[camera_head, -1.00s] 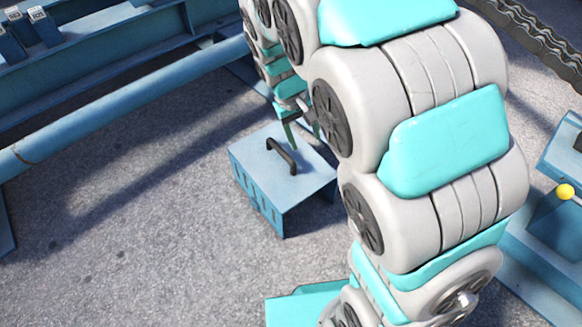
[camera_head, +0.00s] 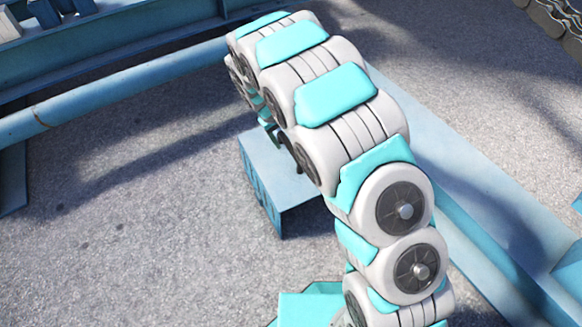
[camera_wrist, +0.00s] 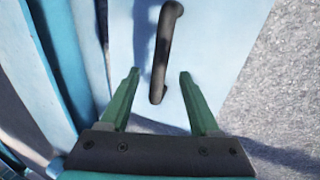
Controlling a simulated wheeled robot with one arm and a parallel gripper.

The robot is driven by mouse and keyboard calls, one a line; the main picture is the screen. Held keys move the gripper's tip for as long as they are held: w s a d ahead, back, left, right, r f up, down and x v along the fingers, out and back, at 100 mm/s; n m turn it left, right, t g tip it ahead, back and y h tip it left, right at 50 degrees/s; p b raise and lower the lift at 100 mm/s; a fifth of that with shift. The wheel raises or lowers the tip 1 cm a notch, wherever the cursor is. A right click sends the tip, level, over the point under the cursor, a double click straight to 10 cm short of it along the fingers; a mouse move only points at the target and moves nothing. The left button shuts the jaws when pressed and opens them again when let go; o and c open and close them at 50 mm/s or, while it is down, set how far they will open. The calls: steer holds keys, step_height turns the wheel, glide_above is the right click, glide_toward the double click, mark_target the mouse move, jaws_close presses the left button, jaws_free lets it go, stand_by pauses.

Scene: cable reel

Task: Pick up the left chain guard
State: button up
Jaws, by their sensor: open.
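The chain guard appears to be the blue box-like cover (camera_head: 285,195) standing on the ground in the head view, left of my arm. Its top panel (camera_wrist: 215,45) fills the upper middle of the wrist view. A dark bar handle (camera_wrist: 164,45) rises from that panel. My gripper (camera_wrist: 159,74) is open, with its two green fingers on either side of the handle's near end in the picture. I cannot tell whether the fingers reach down to the handle's depth. In the head view my arm hides the handle and most of my gripper.
A long blue pipe (camera_head: 120,90) and a blue beam run along the upper left. A blue rail (camera_head: 480,215) runs down the right side. Blue parts (camera_wrist: 50,60) lie close beside the left finger in the wrist view. Bare grey ground (camera_head: 130,230) lies left of the box.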

mark_target(289, 145)
steer(key=x, duration=0.5)
steer(key=shift+s+d+f, duration=0.15)
steer(key=shift+s, duration=0.05)
jaws_close()
stand_by(0.3)
stand_by(0.9)
